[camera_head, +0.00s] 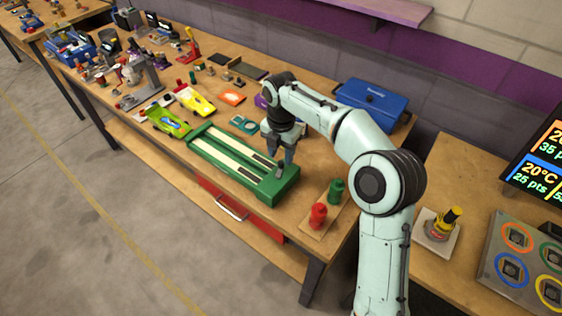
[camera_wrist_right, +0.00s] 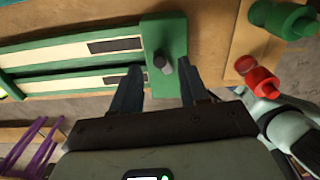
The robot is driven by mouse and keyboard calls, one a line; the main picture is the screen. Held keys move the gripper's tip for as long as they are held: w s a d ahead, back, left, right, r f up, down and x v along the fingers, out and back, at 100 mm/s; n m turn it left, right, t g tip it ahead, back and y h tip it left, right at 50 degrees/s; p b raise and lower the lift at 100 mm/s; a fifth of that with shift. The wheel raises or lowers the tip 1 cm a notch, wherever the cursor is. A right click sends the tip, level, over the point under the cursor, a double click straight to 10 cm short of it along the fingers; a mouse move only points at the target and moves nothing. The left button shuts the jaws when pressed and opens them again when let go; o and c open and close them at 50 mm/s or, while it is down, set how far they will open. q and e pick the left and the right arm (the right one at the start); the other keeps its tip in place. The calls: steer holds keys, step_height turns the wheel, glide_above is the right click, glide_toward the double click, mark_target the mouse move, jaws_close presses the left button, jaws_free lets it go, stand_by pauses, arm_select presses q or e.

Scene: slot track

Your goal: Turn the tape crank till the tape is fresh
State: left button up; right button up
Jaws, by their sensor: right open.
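The green tape unit (camera_head: 215,152) lies on the workbench, with two cream tape strips and a dark patch on each strip. In the right wrist view the unit (camera_wrist_right: 178,30) shows at the top, with a small grey crank knob (camera_wrist_right: 160,62) on its end block. My right gripper (camera_head: 282,160) points down over that end block. In the wrist view its two fingers (camera_wrist_right: 159,75) are apart, one on each side of the knob. I cannot tell whether they touch it. My left gripper is not in view.
A red peg (camera_head: 318,215) and a green peg (camera_head: 336,191) stand on a small board just right of the unit. Green and yellow toy cars (camera_head: 195,101) lie to the left. A blue toolbox (camera_head: 370,103) stands behind my right arm.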

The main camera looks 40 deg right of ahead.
mark_target(280, 168)
steer(key=shift+f, duration=1.5)
steer(key=shift+c, duration=0.2)
jaws_close()
steer(key=shift+m, duration=0.3)
